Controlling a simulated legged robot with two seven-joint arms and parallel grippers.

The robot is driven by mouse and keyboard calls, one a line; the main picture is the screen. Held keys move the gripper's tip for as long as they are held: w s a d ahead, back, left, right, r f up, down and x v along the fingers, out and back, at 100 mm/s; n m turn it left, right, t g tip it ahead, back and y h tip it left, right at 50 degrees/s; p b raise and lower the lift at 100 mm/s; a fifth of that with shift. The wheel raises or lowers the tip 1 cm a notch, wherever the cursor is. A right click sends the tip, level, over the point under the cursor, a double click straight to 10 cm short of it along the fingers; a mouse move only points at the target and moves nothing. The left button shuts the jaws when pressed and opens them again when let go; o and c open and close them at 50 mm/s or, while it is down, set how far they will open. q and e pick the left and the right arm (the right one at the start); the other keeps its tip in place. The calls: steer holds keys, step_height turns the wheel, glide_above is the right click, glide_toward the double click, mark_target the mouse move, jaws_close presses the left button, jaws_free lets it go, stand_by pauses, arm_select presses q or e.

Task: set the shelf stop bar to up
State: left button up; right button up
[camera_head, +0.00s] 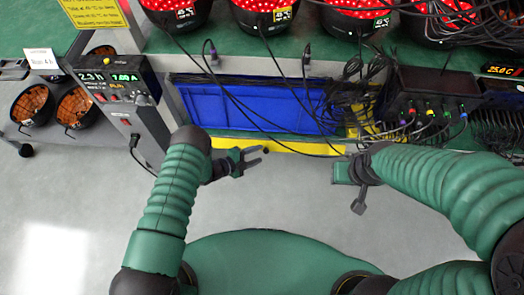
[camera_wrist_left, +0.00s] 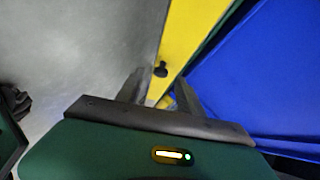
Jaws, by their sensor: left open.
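The shelf stop bar appears to be the yellow bar (camera_head: 306,148) running along the front edge of the lower shelf, below the blue bin. It lies low, beneath the bin's front face. In the left wrist view the yellow bar (camera_wrist_left: 188,32) carries a small black knob (camera_wrist_left: 160,69). My left gripper (camera_head: 263,157) is open and empty at the bar, with its fingertips close to the knob. In the left wrist view the open fingers (camera_wrist_left: 161,88) point toward the knob, which shows between and just beyond them. My right gripper (camera_head: 350,185) hangs right of it; its fingers are unclear.
The blue bin (camera_head: 250,108) stands behind the bar. Black cables hang across its front. A control box (camera_head: 128,92) with displays stands left, and a black box with coloured plugs (camera_head: 430,95) right. Red-lit round units (camera_head: 265,14) sit above. The grey floor in front is clear.

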arm_select(q)
steer(key=p+v, duration=0.3)
steer(key=v, duration=1)
steer(key=shift+a, duration=0.2)
